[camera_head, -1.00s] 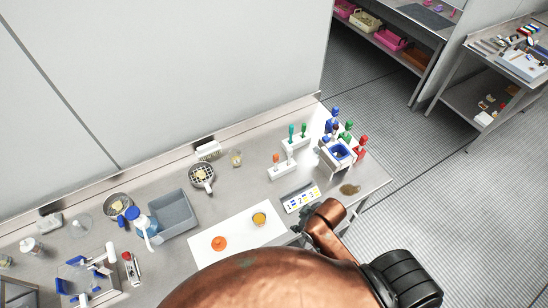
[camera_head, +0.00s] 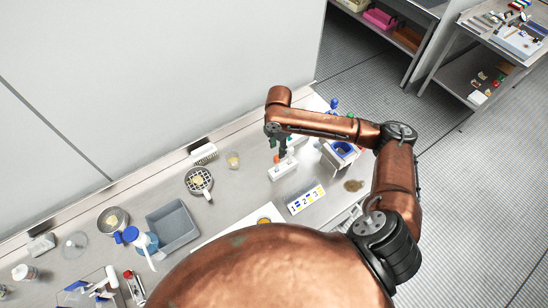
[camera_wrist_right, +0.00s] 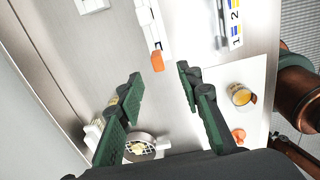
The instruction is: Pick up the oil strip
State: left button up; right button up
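A small orange-topped piece (camera_wrist_right: 157,61), which may be the oil strip, stands at the near end of a white holder (camera_wrist_right: 150,28) in the right wrist view. The holder (camera_head: 284,170) also shows in the head view, with the orange top partly hidden by my gripper. My right gripper (camera_head: 282,150) hangs above this holder. In the right wrist view its green fingers (camera_wrist_right: 159,76) are apart and nothing is between them; the orange piece appears just beyond the tips. My left gripper is not in view.
A pan with a grid (camera_head: 199,181), a small cup (camera_head: 233,160) and a grey bin (camera_head: 172,225) are to the left. The wall runs behind the table.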

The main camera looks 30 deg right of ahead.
aim_at(277, 156)
jog(key=shift+w+d+f, duration=0.1)
jog(key=shift+d, duration=0.1)
notch_tip(277, 156, down, 2)
jog(key=shift+a+f+p, duration=0.1)
jog(key=shift+f+p, duration=0.15)
jog(key=shift+p, duration=0.1)
notch_tip(277, 156, down, 4)
jog(key=shift+a+r+p, duration=0.1)
jog(key=shift+r+p, duration=0.15)
jog(key=shift+p, duration=0.3)
jog(key=shift+f, duration=0.6)
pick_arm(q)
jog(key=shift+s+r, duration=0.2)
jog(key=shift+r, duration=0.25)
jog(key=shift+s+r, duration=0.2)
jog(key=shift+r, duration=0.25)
pick_arm(e)
jog(key=shift+c, duration=0.6)
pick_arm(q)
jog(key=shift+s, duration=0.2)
pick_arm(e)
jog(key=c, duration=0.7)
jog(key=shift+c, duration=0.2)
